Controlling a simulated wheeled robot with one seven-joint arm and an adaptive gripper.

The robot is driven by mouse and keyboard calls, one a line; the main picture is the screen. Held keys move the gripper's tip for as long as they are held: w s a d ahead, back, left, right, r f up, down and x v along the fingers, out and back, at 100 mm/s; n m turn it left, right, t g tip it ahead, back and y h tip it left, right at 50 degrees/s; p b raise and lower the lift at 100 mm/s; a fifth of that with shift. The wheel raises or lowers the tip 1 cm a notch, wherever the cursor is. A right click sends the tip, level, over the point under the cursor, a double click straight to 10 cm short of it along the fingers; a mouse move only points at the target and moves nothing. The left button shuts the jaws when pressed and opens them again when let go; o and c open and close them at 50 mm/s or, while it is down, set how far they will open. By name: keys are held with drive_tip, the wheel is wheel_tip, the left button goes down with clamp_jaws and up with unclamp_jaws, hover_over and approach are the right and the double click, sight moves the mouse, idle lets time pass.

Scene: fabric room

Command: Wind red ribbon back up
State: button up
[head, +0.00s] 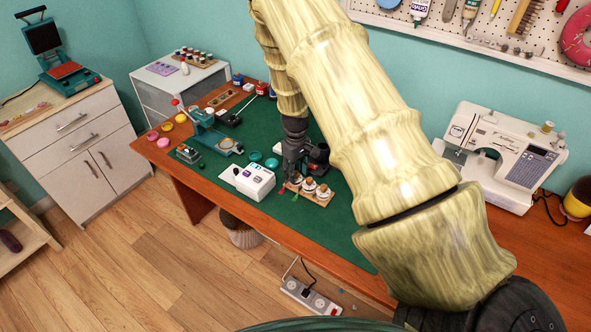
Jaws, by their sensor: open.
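A light wooden rack (318,200) holds a short row of white-topped spools (309,184) on the green mat. A small red bit (282,190) shows at the rack's left end; it may be the red ribbon, but it is too small to tell. My gripper (292,174) points down just above the rack's left end, close to the nearest spool. Its fingers are open, though small and dark in this view. Whether they touch a spool or ribbon cannot be told. My arm covers part of the table behind and right of the rack.
A white box with buttons (248,181) stands just left of the rack. A teal machine (210,136), teal discs and small jars stand farther left and back on the green mat (314,224). A white sewing machine (500,150) stands at right. The mat's front is clear.

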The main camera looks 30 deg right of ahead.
clamp_jaws()
drive_tip(key=shift+m, duration=0.5)
idle(0.6)
